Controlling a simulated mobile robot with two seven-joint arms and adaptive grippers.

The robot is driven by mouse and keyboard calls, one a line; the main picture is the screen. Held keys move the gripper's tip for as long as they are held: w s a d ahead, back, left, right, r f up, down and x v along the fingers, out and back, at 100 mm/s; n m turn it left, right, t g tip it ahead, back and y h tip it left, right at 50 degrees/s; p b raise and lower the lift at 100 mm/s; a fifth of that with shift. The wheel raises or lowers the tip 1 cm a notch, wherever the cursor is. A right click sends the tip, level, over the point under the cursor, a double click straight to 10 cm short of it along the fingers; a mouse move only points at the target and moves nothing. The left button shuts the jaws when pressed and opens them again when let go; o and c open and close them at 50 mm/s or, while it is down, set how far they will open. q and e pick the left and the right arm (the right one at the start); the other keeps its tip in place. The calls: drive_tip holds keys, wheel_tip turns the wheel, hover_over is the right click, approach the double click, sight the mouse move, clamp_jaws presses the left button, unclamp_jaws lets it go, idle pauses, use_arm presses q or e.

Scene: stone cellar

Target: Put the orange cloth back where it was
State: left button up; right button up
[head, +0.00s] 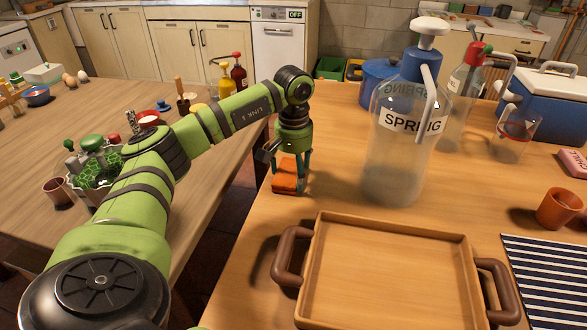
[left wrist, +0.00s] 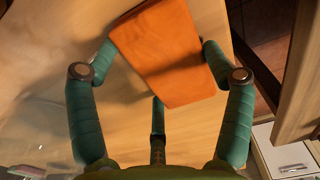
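The orange cloth (head: 285,175) is a small folded pad at the left edge of the right-hand table. My left gripper (head: 291,165) points down at it, with a finger on each side. In the left wrist view the cloth (left wrist: 163,55) lies between the two green fingertips of the left gripper (left wrist: 158,52), turned at an angle to them. The fingers are spread about as wide as the cloth. I cannot tell whether they press on it, or whether it touches the table. My right gripper is not in view.
A wooden tray (head: 390,224) with brown handles stands in front. A clear SPRING bottle (head: 392,165) stands close right of the gripper. An orange cup (head: 558,207) and a striped mat (head: 548,285) are at right. A floor gap separates the cluttered left table (head: 217,136).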

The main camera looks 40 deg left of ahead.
sight(294, 172)
use_arm(q)
drive_tip(key=o, duration=0.3)
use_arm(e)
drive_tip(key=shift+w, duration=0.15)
use_arm(q)
drive_tip(key=shift+r, duration=0.6)
wheel_tip(294, 172, up, 11)
drive_tip(key=p, duration=0.1)
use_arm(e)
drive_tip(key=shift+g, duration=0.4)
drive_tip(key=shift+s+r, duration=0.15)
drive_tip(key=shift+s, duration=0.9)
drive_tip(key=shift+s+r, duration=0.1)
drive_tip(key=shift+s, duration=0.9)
